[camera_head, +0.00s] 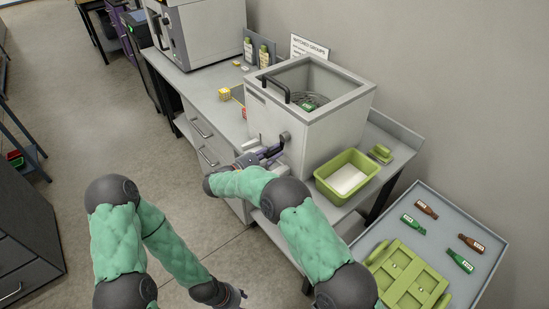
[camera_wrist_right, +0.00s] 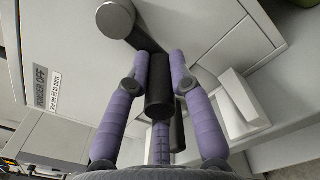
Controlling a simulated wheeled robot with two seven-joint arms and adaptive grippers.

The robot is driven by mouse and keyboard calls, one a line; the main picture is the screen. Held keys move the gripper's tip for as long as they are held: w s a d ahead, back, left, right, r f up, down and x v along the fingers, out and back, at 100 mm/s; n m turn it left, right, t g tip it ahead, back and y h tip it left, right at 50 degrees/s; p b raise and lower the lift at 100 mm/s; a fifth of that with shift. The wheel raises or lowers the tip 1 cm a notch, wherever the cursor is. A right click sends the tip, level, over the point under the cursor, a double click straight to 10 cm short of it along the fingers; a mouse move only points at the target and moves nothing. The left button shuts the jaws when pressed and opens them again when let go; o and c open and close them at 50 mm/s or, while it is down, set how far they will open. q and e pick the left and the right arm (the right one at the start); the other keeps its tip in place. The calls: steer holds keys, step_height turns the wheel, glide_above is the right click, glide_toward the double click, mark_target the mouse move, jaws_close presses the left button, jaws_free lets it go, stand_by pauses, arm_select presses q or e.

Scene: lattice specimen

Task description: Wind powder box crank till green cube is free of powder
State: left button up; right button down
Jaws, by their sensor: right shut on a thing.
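The powder box (camera_head: 318,135) is a large pale grey box on the bench, with a black bar handle (camera_head: 275,88) at its top front edge. Its inside shows from above, perhaps through a clear lid. A small green thing (camera_head: 308,107), likely the green cube, sits in there on something dark; powder on it is too small to make out. The crank (camera_head: 285,137) is on the box's front. My right gripper (camera_head: 268,155) is shut on the crank's dark grip (camera_wrist_right: 159,88), one finger on each side. My left gripper (camera_head: 238,295) hangs low over the floor, its fingers unclear.
A green tub (camera_head: 346,178) with white contents and a green brush-like thing (camera_head: 381,153) stand right of the box. A grey tray (camera_head: 437,212) holds small bottles and a green rack (camera_head: 408,277). A yellow cube (camera_head: 224,94) lies left of the box.

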steer(key=shift+w+r+m, duration=0.1)
steer(key=shift+r+m, duration=0.2)
steer(key=c, duration=1.1)
jaws_free()
steer(key=shift+f, duration=0.1)
steer(key=shift+s+a+f, duration=0.1)
steer(key=shift+s+a, duration=0.25)
steer(key=shift+a, duration=0.1)
steer(key=v, duration=1.1)
steer(key=shift+d, duration=0.1)
